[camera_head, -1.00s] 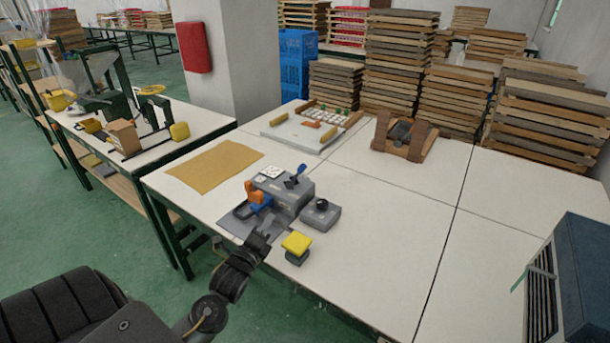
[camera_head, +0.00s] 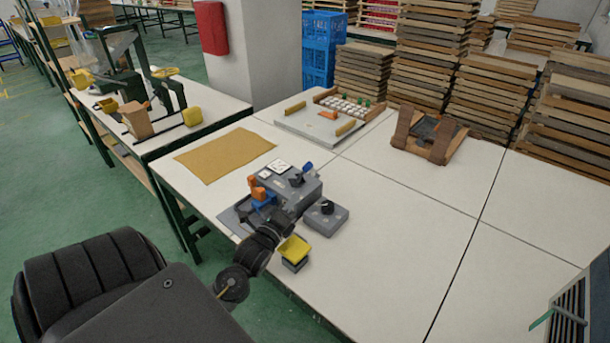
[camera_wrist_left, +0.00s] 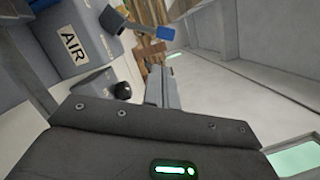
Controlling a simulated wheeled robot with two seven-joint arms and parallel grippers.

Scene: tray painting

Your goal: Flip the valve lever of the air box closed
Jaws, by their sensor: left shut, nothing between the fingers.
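The grey air box (camera_head: 306,190) stands near the front left of the table in the head view. Its valve lever (camera_head: 307,168), with a blue handle, sticks up from the top. In the left wrist view the box (camera_wrist_left: 75,62) bears an AIR label, and the lever's blue end (camera_wrist_left: 160,33) points right, beyond the fingertips. My left gripper (camera_head: 290,212) is at the near side of the box, with its tip partly hard to make out there. In the wrist view its fingers (camera_wrist_left: 164,72) are shut and empty, apart from the lever. My right gripper is out of view.
A smaller grey box with a black knob (camera_head: 327,207) stands right of the air box. A yellow-topped block (camera_head: 294,249) is in front. An orange and blue item (camera_head: 261,193) sits left.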

